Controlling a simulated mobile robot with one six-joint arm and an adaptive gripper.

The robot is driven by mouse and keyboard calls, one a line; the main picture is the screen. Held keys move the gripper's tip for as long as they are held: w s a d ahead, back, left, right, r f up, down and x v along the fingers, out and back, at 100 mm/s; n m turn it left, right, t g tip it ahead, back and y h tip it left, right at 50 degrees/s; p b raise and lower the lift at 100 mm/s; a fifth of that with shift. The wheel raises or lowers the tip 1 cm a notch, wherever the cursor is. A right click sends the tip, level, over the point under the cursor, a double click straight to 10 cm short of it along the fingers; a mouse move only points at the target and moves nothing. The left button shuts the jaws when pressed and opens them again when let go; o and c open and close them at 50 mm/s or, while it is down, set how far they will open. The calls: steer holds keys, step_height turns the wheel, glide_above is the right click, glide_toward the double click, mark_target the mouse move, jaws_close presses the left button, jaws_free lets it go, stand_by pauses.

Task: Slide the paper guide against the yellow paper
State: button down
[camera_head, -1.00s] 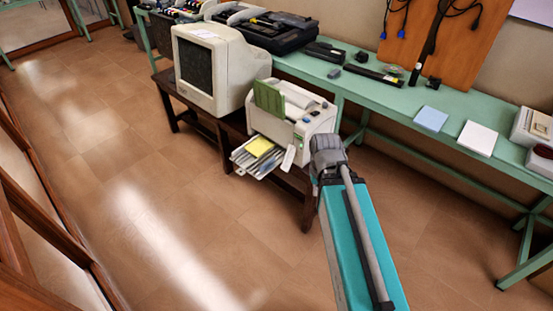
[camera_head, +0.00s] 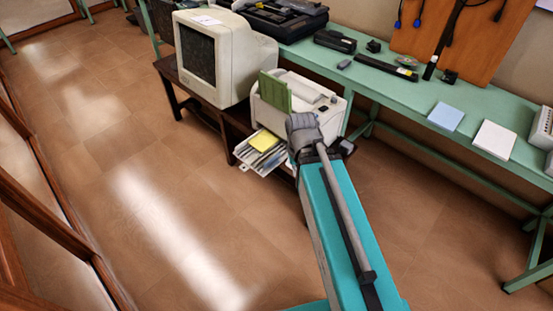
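The yellow paper (camera_head: 263,142) lies on the extended paper tray (camera_head: 246,153) at the front of the white printer (camera_head: 271,93). The paper guide is too small to make out on the tray. My arm, teal with a grey wrist, reaches up from the bottom right, and its grey end is in front of the printer, just right of the tray. It covers the printer's lower right front. My gripper's fingers are hidden behind the wrist, so I cannot see them or any contact.
A bulky CRT monitor (camera_head: 240,60) stands left of the printer on a dark wooden table (camera_head: 187,84). A green bench (camera_head: 390,92) behind holds black devices, a blue pad (camera_head: 446,116) and a white pad (camera_head: 494,139). The floor in front is clear.

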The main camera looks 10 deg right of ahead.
steer(key=shift+a, duration=0.15)
steer(key=shift+f, duration=0.1)
steer(key=w+d+f+m+t+y+b, duration=0.2)
steer(key=w+f+m+t+b, duration=0.1)
steer(key=w+f+m+b, duration=0.7)
steer(key=w+d+f+m+t+y+b, duration=0.3)
steer(key=w+f+m+b, duration=0.7)
steer(key=m+b, duration=0.6)
steer(key=f+m+t, duration=0.1)
steer(key=m, duration=0.1)
steer(key=shift+w+d+m+b, duration=0.2)
steer(key=shift+d+m+b, duration=0.1)
steer(key=shift+m, duration=0.1)
steer(key=shift+w+f, duration=0.1)
steer(key=shift+f, duration=0.05)
